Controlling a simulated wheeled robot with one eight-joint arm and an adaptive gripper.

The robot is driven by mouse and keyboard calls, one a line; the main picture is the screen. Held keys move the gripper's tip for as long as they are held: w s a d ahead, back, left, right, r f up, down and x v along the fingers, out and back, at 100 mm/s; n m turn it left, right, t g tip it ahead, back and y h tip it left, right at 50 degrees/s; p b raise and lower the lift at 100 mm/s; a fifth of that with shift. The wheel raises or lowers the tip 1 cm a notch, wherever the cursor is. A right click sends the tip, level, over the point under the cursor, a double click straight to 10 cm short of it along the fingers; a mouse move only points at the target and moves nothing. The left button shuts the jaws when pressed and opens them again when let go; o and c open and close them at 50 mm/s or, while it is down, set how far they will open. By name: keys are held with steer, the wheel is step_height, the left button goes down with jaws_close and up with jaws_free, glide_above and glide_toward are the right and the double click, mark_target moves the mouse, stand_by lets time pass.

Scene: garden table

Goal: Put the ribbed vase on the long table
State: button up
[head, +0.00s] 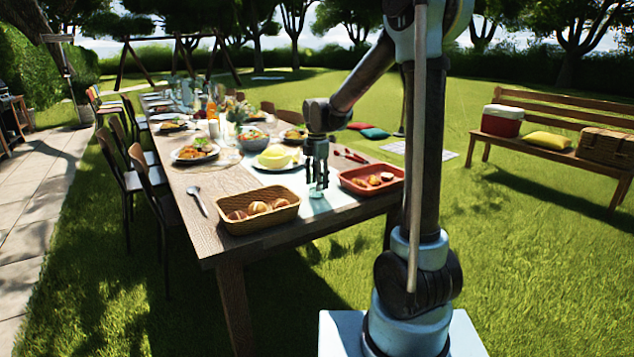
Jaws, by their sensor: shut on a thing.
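The long table (222,240) is a dark wooden table reaching away from me, set with food and dishes. My gripper (317,179) points down over its near end, between a bread basket and a red tray. Its fingers are shut on a small, pale, glassy object (318,192), which seems to be the ribbed vase. The fingers hide part of it, and its ribs are too small to make out. It looks upright and low over the pale table runner (345,188). I cannot tell whether its base touches the table.
The bread basket (258,222) stands close left of my gripper, the red food tray (372,190) close right. A plate with a yellow dome (275,157) is just behind. Bare wood shows at the near left corner. Chairs (130,180) line the left side.

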steer(key=o, duration=1.2)
steer(key=shift+r, duration=0.1)
step_height(320, 180, up, 12)
steer(key=s+d+m, duration=0.6)
steer(key=s+d, duration=0.2)
steer(key=s+d+f+m, duration=0.4)
steer(key=s+f+m, duration=0.2)
steer(key=s, duration=0.2)
steer(key=s+d+f+m+t, duration=0.1)
steer(key=s+d+f+m, duration=0.4)
steer(key=s+m, duration=0.1)
steer(key=s+d+f+m+t, duration=0.1)
steer(key=s+d+f+m, duration=0.3)
steer(key=s, duration=0.5)
steer(key=shift+s+d+f+m, duration=0.15)
steer(key=shift+s+f+m, duration=0.05)
steer(key=shift+f+m, duration=0.45)
steer(key=shift+s+d+f+m, duration=0.15)
steer(key=shift+f+m, duration=0.5)
